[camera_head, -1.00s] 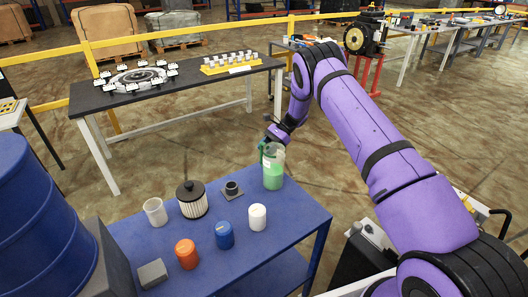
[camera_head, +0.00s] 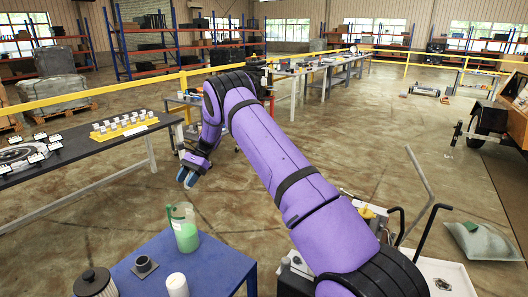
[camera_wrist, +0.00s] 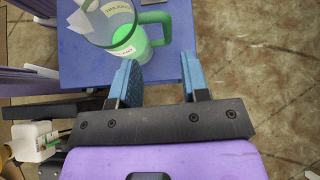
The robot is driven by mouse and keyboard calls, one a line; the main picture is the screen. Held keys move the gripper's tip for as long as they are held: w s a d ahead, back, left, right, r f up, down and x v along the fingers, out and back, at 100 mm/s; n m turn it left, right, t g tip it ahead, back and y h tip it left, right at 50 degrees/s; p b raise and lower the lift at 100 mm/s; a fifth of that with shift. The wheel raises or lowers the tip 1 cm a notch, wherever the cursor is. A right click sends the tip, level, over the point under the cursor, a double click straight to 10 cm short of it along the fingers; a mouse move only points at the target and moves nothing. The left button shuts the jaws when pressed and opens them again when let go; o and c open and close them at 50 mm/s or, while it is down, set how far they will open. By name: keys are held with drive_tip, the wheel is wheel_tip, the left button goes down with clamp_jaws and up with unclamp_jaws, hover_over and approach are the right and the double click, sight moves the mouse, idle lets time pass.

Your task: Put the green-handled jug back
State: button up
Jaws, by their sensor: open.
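The green-handled jug (camera_head: 185,228) stands upright on the blue table (camera_head: 222,266), near its far edge. It is clear with green contents, and its green handle shows at the upper left in the head view. My gripper (camera_head: 187,180) is open and empty, above and beyond the jug and apart from it. In the wrist view, the jug (camera_wrist: 108,22) is at the top left with its handle to the right. The gripper (camera_wrist: 158,85) has its two blue fingers spread below the jug, with nothing between them.
A dark square piece with a ring (camera_head: 144,265), a black-lidded canister (camera_head: 95,284) and a white cylinder (camera_head: 177,285) stand near the jug. A dark table (camera_head: 90,155) with white pieces is at the left. Floor beyond the blue table is clear.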

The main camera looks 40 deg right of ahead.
drive_tip(key=s+a+r+n+t+h, duration=0.1)
drive_tip(key=s+r+n+t+h, duration=0.15)
drive_tip(key=s+r, duration=1)
drive_tip(key=s+a+r+n+t+h, duration=0.15)
drive_tip(key=s+r+n, duration=0.45)
drive_tip(key=r, duration=1.1)
drive_tip(key=s+d+r+n+t+h, duration=0.1)
drive_tip(key=s+n+t+h, duration=0.3)
drive_tip(key=s, duration=2.8)
drive_tip(key=shift+r+n+h, duration=0.55)
drive_tip(key=shift+h, duration=0.35)
drive_tip(key=shift+w+d, duration=0.15)
drive_tip(key=shift+d, duration=0.05)
